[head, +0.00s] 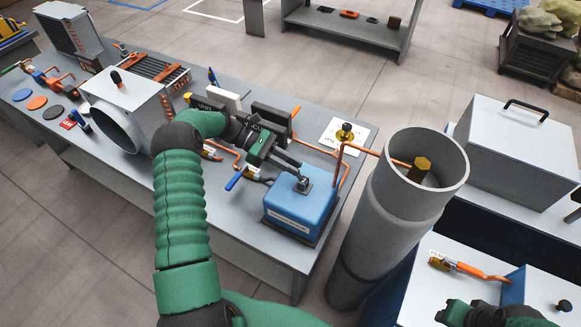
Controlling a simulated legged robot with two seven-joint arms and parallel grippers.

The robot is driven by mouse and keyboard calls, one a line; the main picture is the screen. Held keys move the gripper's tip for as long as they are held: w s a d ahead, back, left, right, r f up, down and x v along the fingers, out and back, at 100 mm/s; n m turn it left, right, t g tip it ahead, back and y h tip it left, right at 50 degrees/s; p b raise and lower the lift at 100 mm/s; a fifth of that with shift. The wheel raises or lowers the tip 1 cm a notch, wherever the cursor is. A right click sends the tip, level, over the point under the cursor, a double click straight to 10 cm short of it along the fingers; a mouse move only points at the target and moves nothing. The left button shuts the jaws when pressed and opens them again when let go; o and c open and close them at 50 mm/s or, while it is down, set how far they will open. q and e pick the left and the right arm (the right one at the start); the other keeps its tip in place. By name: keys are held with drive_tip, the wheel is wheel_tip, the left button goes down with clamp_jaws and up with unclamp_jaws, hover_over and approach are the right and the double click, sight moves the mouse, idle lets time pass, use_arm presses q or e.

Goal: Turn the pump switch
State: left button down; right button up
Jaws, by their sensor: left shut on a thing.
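The pump is a blue box (290,213) with a white label on its front, standing at the right front end of the long grey bench. A small grey switch (303,184) sits on its top. My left arm reaches over the bench from the bottom, and my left gripper (296,172) points right and down at the switch. Its fingers are shut on the switch; the exact contact is small in the picture. Part of my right gripper (470,314) shows at the bottom right edge, away from the pump, and its fingers cannot be made out.
A wide grey pipe (395,220) stands upright just right of the pump. Copper tubing (345,165) runs behind the pump to a brass fitting. A blue-handled tool (237,178) lies left of the pump. A grey box (515,150) with a black handle is at the right.

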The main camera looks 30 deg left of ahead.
use_arm(q)
drive_tip(key=shift+f, duration=0.1)
idle(0.4)
drive_tip(key=c, duration=1.6)
unclamp_jaws()
drive_tip(key=o, duration=0.3)
drive_tip(key=shift+w+f, duration=0.1)
drive_tip(key=shift+w, duration=0.05)
